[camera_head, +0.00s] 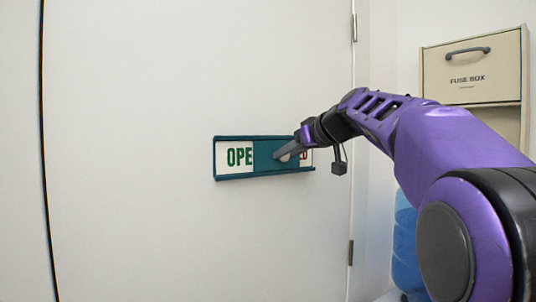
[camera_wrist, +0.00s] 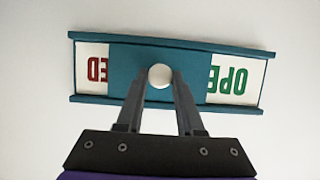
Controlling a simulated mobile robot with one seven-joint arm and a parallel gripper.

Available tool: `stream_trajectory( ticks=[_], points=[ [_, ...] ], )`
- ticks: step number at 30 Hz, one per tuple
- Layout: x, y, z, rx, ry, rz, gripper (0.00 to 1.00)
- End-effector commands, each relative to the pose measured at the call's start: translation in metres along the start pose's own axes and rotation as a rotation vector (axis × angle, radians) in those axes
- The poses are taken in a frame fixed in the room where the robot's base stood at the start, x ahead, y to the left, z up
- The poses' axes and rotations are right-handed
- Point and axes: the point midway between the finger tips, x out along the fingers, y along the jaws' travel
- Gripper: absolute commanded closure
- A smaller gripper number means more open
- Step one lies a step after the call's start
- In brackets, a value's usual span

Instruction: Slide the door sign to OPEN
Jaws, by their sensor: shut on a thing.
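The door sign (camera_head: 235,176) is a teal frame fixed on the white door. Its teal sliding cover (camera_head: 264,156) sits around the middle of the frame. Green letters "OPE" show left of the cover and the end of a red word shows at its right, partly behind my gripper. My gripper (camera_head: 284,157) reaches in from the right. In the wrist view the sign appears upside down, with green "OPE" at right and red "ED" at left. There my gripper (camera_wrist: 160,82) is shut on the round white knob (camera_wrist: 160,76) of the cover.
The white door (camera_head: 140,90) has hinges on its right edge (camera_head: 351,252). A beige fuse box (camera_head: 472,92) with a handle hangs on the wall at right. A blue water bottle (camera_head: 406,245) stands below it, partly hidden by my arm. The door surface around the sign is clear.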

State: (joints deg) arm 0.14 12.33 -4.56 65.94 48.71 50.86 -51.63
Motion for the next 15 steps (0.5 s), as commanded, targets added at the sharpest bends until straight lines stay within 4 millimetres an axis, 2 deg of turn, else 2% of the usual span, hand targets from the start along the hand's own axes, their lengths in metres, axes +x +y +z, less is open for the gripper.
stream_trajectory(
  ticks=[1,6,9,15],
  points=[
    [-0.001,0.014,-0.002,0.003,0.000,0.005,1.00],
    [-0.001,0.042,-0.002,0.002,0.001,0.003,1.00],
    [-0.001,0.051,-0.002,0.001,0.000,0.002,1.00],
    [-0.001,0.058,-0.001,0.000,0.002,0.002,1.00]
  ],
)
